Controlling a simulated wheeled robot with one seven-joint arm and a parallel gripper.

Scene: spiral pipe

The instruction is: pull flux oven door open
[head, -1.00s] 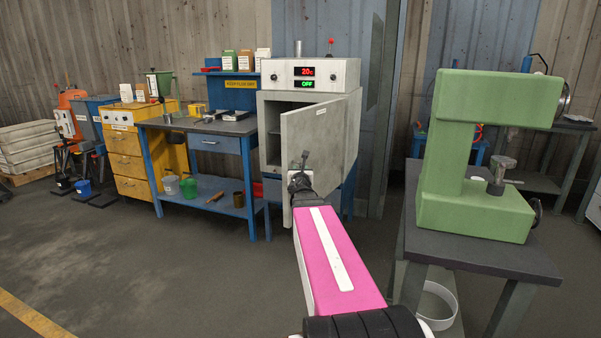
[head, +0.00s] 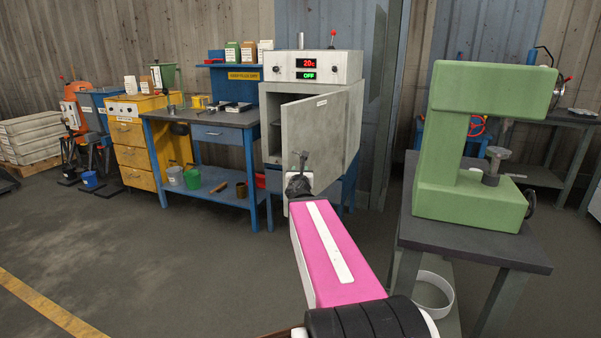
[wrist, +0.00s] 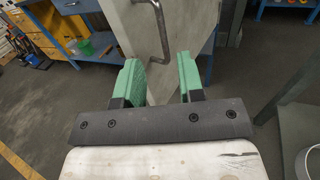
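The flux oven (head: 312,67) stands against the back wall, with a display reading 20c and OFF. Its grey door (head: 325,130) is partly open, hinged on the right, with a dark gap at its left. The door also shows in the wrist view (wrist: 188,25). A bent metal handle (wrist: 160,28) is on the door. My gripper (wrist: 161,77) has two green fingers set wide apart. The handle's lower end lies between them in the picture, with no finger visibly touching it. In the head view my gripper (head: 298,184) is at the door's lower left; its fingers are hard to make out.
A blue workbench (head: 215,120) stands left of the oven, with a yellow drawer cabinet (head: 130,150) beyond it. A green machine (head: 475,145) on a dark table (head: 470,240) stands close to my arm's right. The floor in front of the workbench is clear.

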